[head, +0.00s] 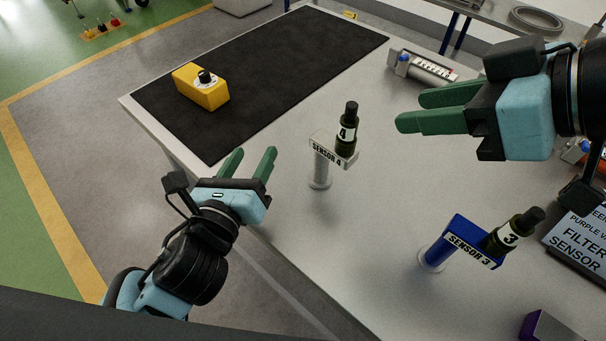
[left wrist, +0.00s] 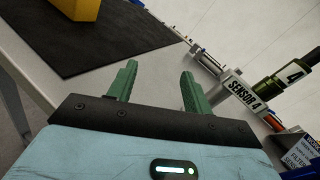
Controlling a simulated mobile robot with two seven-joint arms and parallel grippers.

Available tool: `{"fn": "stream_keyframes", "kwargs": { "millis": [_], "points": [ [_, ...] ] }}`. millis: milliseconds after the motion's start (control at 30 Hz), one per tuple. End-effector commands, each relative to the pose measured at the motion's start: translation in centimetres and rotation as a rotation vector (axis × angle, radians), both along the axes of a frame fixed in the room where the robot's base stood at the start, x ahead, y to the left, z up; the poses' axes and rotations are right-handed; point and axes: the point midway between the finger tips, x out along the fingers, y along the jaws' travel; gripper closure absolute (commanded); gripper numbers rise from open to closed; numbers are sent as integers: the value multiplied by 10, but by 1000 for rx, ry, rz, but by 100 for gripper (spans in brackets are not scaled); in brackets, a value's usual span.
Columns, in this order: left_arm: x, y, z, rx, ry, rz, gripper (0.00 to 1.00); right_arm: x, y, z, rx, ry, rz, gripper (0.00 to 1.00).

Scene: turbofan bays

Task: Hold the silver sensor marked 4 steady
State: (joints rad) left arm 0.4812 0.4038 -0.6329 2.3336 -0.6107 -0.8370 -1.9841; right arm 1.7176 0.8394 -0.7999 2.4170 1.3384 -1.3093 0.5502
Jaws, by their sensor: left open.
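The sensor marked 4 (head: 347,130) is a dark olive cylinder with a black top and a white label. It stands upright in a pale holder lettered SENSOR 4 (head: 322,149) on a round post. In the left wrist view the sensor (left wrist: 272,85) and its holder (left wrist: 240,92) are at the right. My left gripper (head: 252,152) is open and empty, left of the holder and apart from it. It also shows in the left wrist view (left wrist: 158,70). My right gripper (head: 408,110) is right of the sensor, fingers pointing left, not touching it; its opening is unclear.
A blue holder lettered SENSOR 3 (head: 452,236) carries a similar sensor marked 3 (head: 508,236) at the front right. A yellow block (head: 203,92) sits on the black mat (head: 270,75). A silver cylinder device (head: 425,68) lies behind. The pale tabletop (head: 350,245) is clear in front.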

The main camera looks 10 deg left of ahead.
Motion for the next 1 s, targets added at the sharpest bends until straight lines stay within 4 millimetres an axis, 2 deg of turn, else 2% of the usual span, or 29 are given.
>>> {"fn": "stream_keyframes", "kwargs": {
  "millis": [33,100,200,300,433,667,1000],
  "points": [
    [-5,-19,2,53,-22,-52,50,0,0,0,0,0,0,64],
    [-12,-42,4,128,-54,-114,50,0,0,0,0,0,0,64],
    [-21,-66,7,212,-97,-182,50,0,0,0,0,0,0,64],
    [-27,-81,8,267,-129,-225,50,0,0,0,0,0,0,64],
    [-31,-90,9,300,-148,-250,50,0,0,0,0,0,0,64],
    [-29,-92,9,305,-151,-252,50,0,0,0,0,0,0,64],
    [10,-110,10,304,-151,-250,50,0,0,0,0,0,0,64]
  ]
}}
